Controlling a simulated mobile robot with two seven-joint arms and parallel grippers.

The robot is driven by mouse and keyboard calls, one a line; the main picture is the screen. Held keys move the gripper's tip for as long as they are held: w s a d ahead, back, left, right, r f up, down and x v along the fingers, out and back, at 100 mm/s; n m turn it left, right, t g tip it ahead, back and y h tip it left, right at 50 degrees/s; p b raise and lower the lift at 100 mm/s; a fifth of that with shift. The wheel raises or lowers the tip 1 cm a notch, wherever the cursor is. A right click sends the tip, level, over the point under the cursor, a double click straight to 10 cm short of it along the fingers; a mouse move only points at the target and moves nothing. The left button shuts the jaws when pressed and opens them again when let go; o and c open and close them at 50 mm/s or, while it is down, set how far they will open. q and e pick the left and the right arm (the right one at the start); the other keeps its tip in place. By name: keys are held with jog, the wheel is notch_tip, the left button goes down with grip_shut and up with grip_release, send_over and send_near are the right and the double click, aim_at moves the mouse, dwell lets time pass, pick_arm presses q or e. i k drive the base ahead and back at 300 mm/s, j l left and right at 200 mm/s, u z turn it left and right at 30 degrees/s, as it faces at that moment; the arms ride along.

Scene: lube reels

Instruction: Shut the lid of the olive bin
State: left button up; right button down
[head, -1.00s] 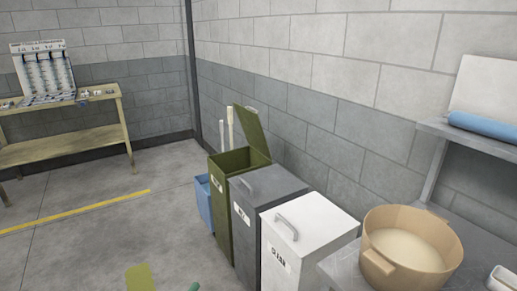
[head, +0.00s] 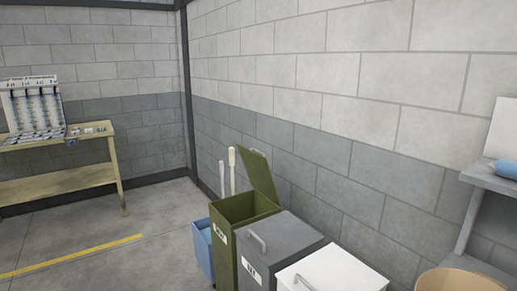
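The olive bin (head: 226,244) stands in a row of bins along the block wall. Its lid (head: 261,175) is open, standing up and tilted back at the wall side, so the bin's top is uncovered. A label shows on the bin's front. Neither of my grippers is in view.
A grey bin (head: 275,243) with a closed lid and handle stands right of the olive bin, then a white bin (head: 335,272). A blue container (head: 203,248) is at its left. A tan tub (head: 462,281) sits lower right. A wooden table (head: 70,183) is far left. Open floor lies left of the bins.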

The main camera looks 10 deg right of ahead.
aim_at(257, 167)
jog(key=i+j, duration=0.75)
jog(key=i+z, duration=0.05)
